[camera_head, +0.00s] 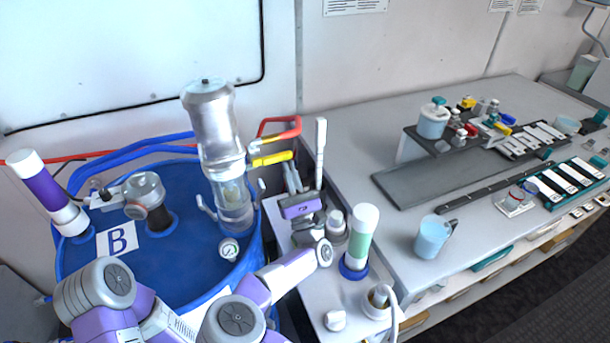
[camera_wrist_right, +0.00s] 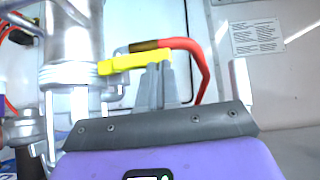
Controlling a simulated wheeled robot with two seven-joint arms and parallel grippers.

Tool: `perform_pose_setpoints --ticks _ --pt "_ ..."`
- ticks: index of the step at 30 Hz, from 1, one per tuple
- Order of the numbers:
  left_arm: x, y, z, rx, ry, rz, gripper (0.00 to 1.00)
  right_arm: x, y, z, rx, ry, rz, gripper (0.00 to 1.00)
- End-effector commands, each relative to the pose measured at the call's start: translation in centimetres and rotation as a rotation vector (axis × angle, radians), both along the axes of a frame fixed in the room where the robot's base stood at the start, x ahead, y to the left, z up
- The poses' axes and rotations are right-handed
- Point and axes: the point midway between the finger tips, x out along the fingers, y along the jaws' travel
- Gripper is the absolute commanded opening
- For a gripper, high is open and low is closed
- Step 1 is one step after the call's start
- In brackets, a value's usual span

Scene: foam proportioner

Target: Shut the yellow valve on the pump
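The pump is a clear and metallic upright cylinder (camera_head: 217,135) on the blue drum (camera_head: 190,250) in the head view. The yellow valve lever (camera_head: 272,158) points out to the right from the pump's side, roughly level. In the right wrist view the yellow lever (camera_wrist_right: 122,64) lies just beyond my fingertips. My right gripper (camera_head: 290,168) is right of the pump, its fingers pointing up near the lever's free end. In the right wrist view the fingers (camera_wrist_right: 158,66) look close together with nothing between them; whether they touch the lever is unclear. My left gripper is out of view.
A white upright post (camera_head: 320,150) stands close right of my right gripper. A green-and-white cylinder (camera_head: 362,235) and a light-blue jug (camera_head: 432,237) stand further right. A gauge (camera_head: 229,249) is on the drum.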

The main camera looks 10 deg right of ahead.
Motion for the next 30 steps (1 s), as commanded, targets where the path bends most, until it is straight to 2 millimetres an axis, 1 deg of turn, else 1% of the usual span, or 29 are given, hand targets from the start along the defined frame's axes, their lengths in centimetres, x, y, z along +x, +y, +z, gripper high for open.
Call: perform_pose_setpoints --ticks 1,8,11,14,18,24,30 --pt "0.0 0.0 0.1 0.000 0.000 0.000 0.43 0.0 0.2 0.5 -0.001 -0.011 0.005 0.00" --pt "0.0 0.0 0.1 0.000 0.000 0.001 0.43 -0.1 0.2 0.8 -0.001 -0.015 0.007 0.00" --pt "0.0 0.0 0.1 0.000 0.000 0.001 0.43 -0.3 0.1 0.5 0.000 -0.016 0.007 0.00" --pt "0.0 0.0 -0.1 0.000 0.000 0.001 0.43 -1.0 -0.1 -0.4 -0.002 -0.012 0.005 0.00" --pt "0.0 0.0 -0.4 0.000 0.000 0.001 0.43 -2.7 -0.6 -2.4 -0.003 -0.007 0.000 0.00" --pt "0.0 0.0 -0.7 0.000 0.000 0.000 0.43 -4.7 -1.2 -4.6 -0.001 -0.001 -0.004 0.00" --pt "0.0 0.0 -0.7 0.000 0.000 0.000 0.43 -5.4 -1.4 -5.2 0.000 -0.001 -0.004 0.00"
